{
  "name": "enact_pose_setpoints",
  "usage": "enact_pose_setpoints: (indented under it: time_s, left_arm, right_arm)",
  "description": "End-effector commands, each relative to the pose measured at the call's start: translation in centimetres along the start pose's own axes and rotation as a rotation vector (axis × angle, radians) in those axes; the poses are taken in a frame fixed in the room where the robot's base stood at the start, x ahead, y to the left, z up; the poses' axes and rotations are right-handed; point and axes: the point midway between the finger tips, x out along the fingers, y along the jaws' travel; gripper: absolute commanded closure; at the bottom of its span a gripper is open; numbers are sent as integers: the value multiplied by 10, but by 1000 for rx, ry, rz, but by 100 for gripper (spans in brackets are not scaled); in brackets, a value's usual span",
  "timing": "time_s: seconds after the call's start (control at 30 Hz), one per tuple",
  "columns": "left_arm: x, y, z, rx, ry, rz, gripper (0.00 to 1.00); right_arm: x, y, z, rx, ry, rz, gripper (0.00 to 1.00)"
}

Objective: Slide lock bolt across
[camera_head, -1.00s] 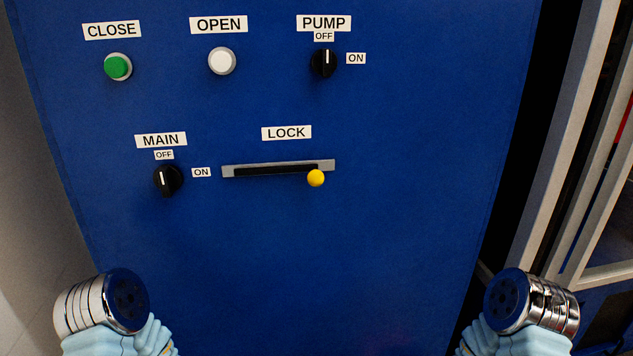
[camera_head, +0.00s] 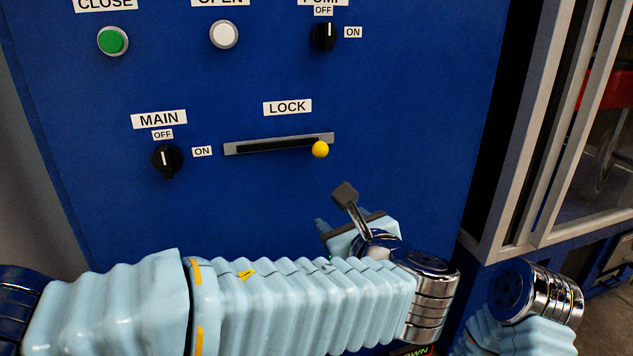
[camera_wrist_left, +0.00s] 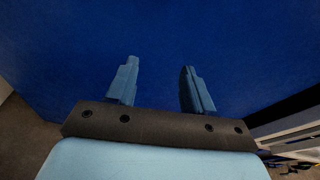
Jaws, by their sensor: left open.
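The lock bolt's yellow knob (camera_head: 320,149) sits at the right end of a dark slot in a grey slide plate (camera_head: 230,149), under the LOCK label (camera_head: 287,107) on the blue panel. My left arm reaches across the bottom of the head view. My left gripper (camera_head: 330,226) is below and slightly right of the knob, apart from it, and partly hidden by its own wrist. In the left wrist view its two blue fingers (camera_wrist_left: 160,82) stand apart with only blue panel beyond them. The right gripper does not show; only part of my right arm is visible.
The MAIN knob (camera_head: 167,160) is left of the slot. The green CLOSE button (camera_head: 112,41), white OPEN button (camera_head: 224,34) and PUMP knob (camera_head: 324,36) are above. A grey-framed glass door (camera_head: 570,130) stands at the right. The panel below the slot is bare.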

Motion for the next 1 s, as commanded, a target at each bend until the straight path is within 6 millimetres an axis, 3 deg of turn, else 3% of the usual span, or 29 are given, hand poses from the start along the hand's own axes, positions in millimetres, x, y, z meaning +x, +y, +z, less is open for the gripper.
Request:
enact_pose_setpoints:
  time_s: [0.03,0.1,0.2,0.27,0.47,0.8,1.0]
  left_arm:
    - [-21,-6,28,6,-82,-24,48]
    - [-43,-9,58,14,-173,-35,48]
    - [-59,-8,81,14,-242,-38,48]
    - [-60,-8,86,14,-256,-37,48]
    - [-30,-9,94,15,-258,-33,48]
    - [44,-12,112,17,-256,-35,48]
    - [66,-14,118,16,-255,-36,48]
  right_arm:
    - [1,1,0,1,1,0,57]
    - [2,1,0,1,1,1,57]
    - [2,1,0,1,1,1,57]
    - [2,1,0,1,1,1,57]
    - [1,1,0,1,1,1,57]
    - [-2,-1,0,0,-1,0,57]
    - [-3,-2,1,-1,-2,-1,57]
